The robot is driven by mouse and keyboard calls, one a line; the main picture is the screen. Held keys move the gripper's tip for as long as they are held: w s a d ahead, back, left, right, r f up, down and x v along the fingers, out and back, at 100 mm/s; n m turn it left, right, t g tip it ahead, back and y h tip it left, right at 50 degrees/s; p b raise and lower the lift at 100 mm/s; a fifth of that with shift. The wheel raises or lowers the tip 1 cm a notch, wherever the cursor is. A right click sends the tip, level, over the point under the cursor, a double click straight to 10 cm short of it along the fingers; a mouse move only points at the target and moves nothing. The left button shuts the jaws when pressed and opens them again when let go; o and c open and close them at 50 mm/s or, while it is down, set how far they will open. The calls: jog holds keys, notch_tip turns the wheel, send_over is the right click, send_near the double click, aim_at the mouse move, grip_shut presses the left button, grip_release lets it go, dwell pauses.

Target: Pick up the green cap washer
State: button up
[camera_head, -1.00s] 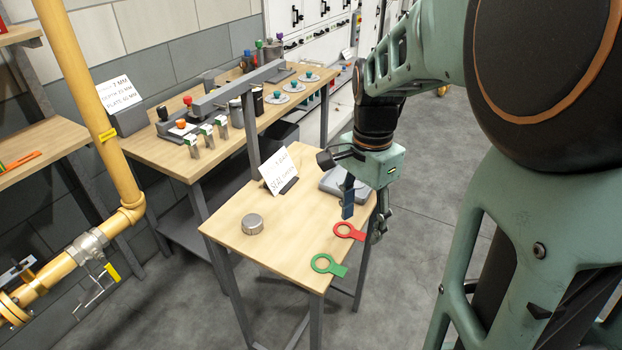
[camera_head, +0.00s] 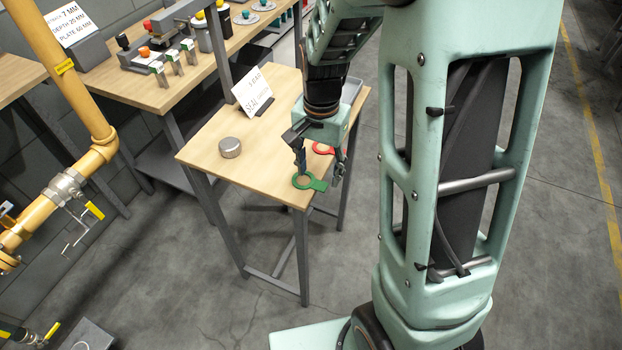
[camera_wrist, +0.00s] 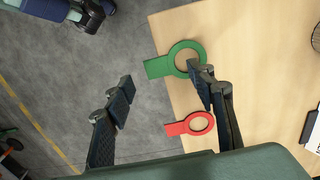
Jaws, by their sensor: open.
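The green cap washer (camera_head: 317,185) is a flat ring with a tab and lies near the front right corner of the small wooden table (camera_head: 225,181). In the wrist view the green cap washer (camera_wrist: 158,67) has its tab reaching out past the table edge. My gripper (camera_head: 320,179) is above that corner with its fingers apart and empty. In the wrist view one finger of my gripper (camera_wrist: 164,90) is over the table, beside the washer's ring and partly over it; the other is over the floor. A red washer (camera_wrist: 176,129) lies beside the green one, partly hidden by my gripper in the head view.
A round metal cap (camera_head: 230,148) stands on the table's left side. A sign (camera_head: 252,91) stands at the back. A longer workbench (camera_head: 150,92) with fittings is behind, and a yellow pipe (camera_head: 60,75) is at left. Floor to the right is clear.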

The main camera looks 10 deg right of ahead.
aim_at(319, 186)
jog(key=shift+f, duration=1.35)
jog(key=shift+f, duration=0.15)
jog(key=shift+c, duration=0.7)
jog(key=shift+s, duration=0.1)
jog(key=c, duration=0.8)
jog(key=shift+c, duration=0.2)
